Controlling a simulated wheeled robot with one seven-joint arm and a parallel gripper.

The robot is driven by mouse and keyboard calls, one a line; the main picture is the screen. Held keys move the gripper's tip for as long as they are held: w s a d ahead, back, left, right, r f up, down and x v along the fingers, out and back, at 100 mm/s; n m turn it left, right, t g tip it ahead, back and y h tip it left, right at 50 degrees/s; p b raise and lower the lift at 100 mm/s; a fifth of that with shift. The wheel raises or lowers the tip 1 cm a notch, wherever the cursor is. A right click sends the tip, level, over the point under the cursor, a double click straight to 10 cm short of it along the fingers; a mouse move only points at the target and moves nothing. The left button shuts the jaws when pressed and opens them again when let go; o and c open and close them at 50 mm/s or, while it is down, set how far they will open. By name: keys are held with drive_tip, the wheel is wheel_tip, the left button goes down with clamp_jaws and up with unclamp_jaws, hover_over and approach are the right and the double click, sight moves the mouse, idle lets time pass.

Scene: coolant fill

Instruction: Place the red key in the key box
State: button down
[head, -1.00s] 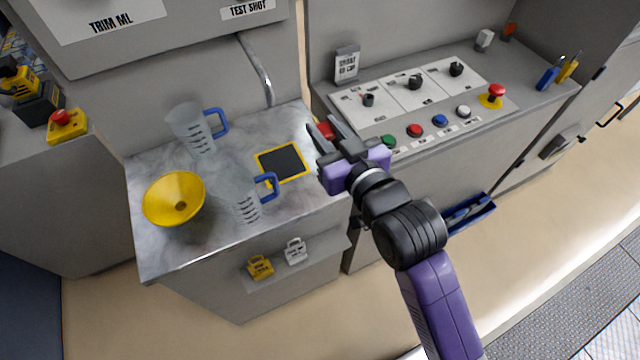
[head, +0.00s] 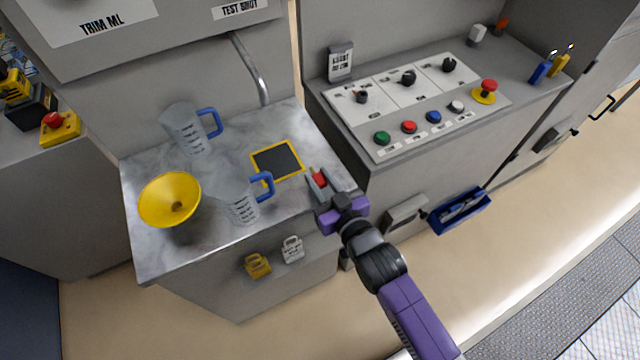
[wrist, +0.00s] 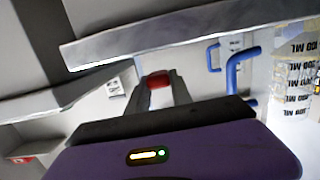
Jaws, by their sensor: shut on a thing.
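My gripper (head: 320,177) is shut on the red key (head: 319,180) near the right edge of the marble counter. In the wrist view the red key (wrist: 159,80) shows between my two fingertips (wrist: 158,84). Most of the key is hidden by the fingers. A blue open box (head: 460,212) is low on the console front, right of my gripper, with something lying in it. A grey box (head: 405,214) is on the console front beside it. I cannot tell for sure which is the key box.
The marble counter (head: 150,243) holds a yellow funnel (head: 160,208), two clear jugs with blue handles and a black pad with a yellow rim (head: 277,160). The console (head: 372,143) carries buttons, knobs and a red stop button (head: 488,86). Padlocks (head: 292,249) hang below the counter.

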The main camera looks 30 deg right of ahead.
drive_tip(key=shift+f, duration=1.25)
drive_tip(key=shift+f, duration=0.1)
drive_tip(key=shift+f, duration=0.15)
drive_tip(key=c, duration=1.1)
unclamp_jaws()
drive_tip(key=shift+c, duration=0.2)
drive_tip(key=shift+r, duration=0.25)
drive_tip(key=s+r+b, duration=0.1)
drive_tip(key=s, duration=1.1)
drive_tip(key=shift+r+b, duration=0.3)
drive_tip(key=shift+r, duration=0.1)
